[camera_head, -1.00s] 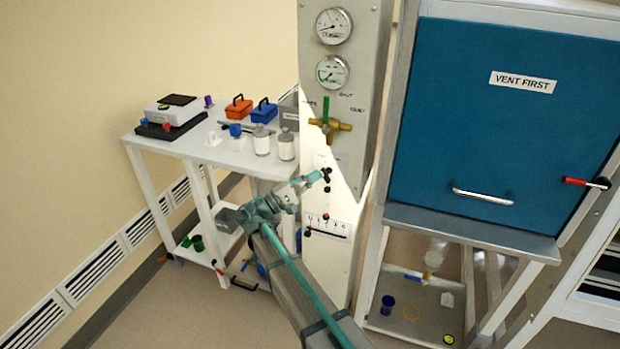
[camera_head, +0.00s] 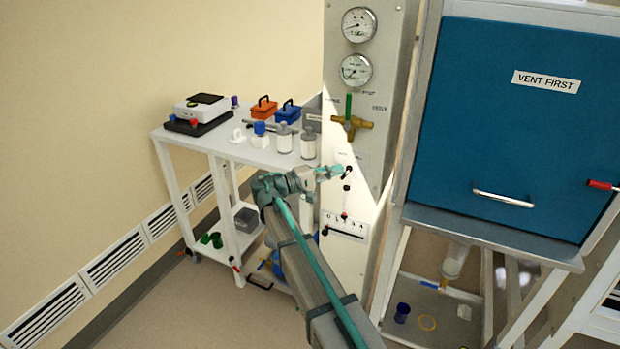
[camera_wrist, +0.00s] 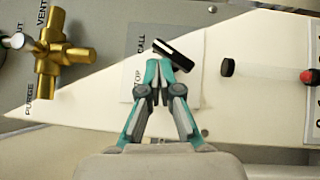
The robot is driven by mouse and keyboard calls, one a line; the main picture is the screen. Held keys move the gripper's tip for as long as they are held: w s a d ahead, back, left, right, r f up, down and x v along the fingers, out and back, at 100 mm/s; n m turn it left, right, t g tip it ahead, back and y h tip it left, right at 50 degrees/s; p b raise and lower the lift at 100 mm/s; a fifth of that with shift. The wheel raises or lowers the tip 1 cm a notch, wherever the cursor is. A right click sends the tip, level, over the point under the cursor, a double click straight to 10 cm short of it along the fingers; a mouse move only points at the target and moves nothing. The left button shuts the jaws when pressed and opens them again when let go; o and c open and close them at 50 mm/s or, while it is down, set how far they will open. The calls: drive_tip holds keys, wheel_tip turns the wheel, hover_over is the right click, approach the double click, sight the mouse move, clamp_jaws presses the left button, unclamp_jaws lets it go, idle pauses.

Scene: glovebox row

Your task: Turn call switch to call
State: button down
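The call switch (camera_wrist: 177,56) is a black knob with a white stripe, on a white plate lettered CALL and STOP in the wrist view. It sits slanted, from upper left to lower right in the picture. It also shows as a small dark knob in the head view (camera_head: 348,172). My gripper (camera_wrist: 159,68) has its teal fingertips drawn close together, right at the knob's near side. The knob's lower edge meets the fingertips in the picture; I cannot tell whether they touch it. Nothing is seen between the fingers. My gripper (camera_head: 338,172) also shows at the panel in the head view.
A brass valve (camera_wrist: 62,55) with PURGE and VENT lettering is left of the switch in the wrist view. Another black knob (camera_wrist: 228,67) and a red-tipped lever (camera_wrist: 308,77) are to the right. The blue VENT FIRST door (camera_head: 520,130) stands right of the panel.

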drive_tip(key=shift+s+d+r, duration=0.1)
drive_tip(key=shift+s+d, duration=0.05)
drive_tip(key=shift+d, duration=0.1)
idle(0.5)
